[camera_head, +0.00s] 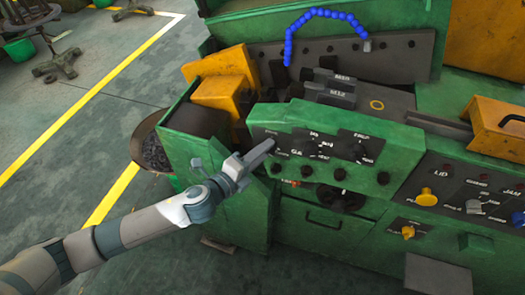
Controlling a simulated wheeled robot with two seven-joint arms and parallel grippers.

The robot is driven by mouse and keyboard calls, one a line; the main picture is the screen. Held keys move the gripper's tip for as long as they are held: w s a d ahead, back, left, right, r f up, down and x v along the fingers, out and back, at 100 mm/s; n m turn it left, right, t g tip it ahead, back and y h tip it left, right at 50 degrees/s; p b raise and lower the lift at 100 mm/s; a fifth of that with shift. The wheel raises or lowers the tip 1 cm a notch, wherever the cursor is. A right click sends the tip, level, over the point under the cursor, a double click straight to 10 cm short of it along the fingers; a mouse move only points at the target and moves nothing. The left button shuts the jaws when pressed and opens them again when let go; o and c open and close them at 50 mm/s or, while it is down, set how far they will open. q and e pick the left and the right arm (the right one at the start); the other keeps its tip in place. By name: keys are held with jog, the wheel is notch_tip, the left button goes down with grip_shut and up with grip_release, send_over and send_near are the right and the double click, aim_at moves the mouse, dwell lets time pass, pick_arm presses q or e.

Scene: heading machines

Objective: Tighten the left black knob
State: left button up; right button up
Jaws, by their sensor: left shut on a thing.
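My left gripper (262,152) reaches in from the lower left to the left end of the dark control panel (335,143) on the green machine. Its fingers are shut at the panel face, on what appears to be the left black knob, which the fingers mostly hide. Whether the knob is turned cannot be told. Another black knob (358,151) shows at the right of the same panel. My right gripper is not in view.
Small black knobs (340,174) line the green edge below the panel. A black handwheel (341,198) sits lower down. At the right is a second panel with a yellow button (426,197). A blue segmented hose (318,13) arches behind. Open floor (60,130) lies at left.

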pick_arm(q)
jog(key=shift+f+m+y, duration=0.1)
jog(key=shift+m+y, duration=0.2)
jog(key=o, duration=1)
jog(key=shift+o, duration=0.2)
jog(key=shift+s, duration=0.1)
jog(key=b+v, duration=0.6)
jog(key=v, duration=1.1)
jog(key=shift+a+b, duration=0.15)
jog(key=shift+b, duration=0.2)
